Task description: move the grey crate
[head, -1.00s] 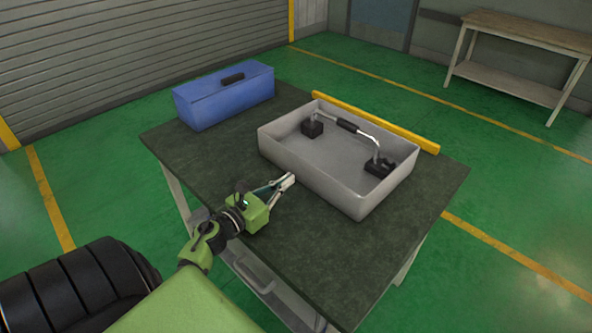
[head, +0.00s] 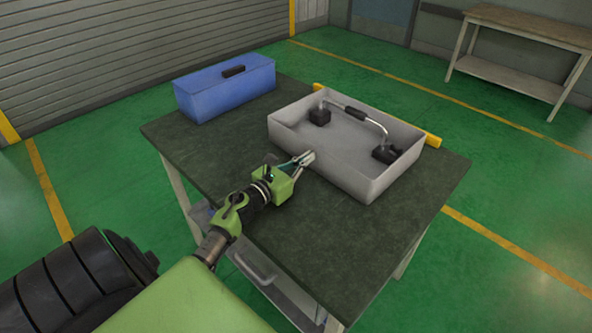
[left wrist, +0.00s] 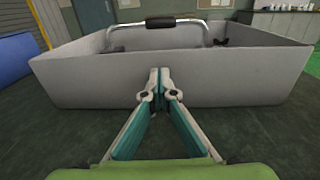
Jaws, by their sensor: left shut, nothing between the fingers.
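The grey crate (head: 318,176) sits on the dark tabletop, right of centre in the head view. A heating element (head: 355,113), a bent metal tube with black end blocks and a black sleeve, lies inside it. My left gripper (head: 308,157) is shut and empty, with its fingertips at the crate's near wall. In the left wrist view the closed fingertips (left wrist: 160,72) are in front of the crate's wall (left wrist: 225,82) and look to be against it. The crate stands flat. My right gripper is not in view.
A blue box (head: 225,95) with a black handle stands at the table's back left. A yellow bar (head: 433,140) runs along the table's far edge, close behind the crate. The tabletop (head: 330,240) in front is clear. A wooden bench (head: 525,40) stands farther off.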

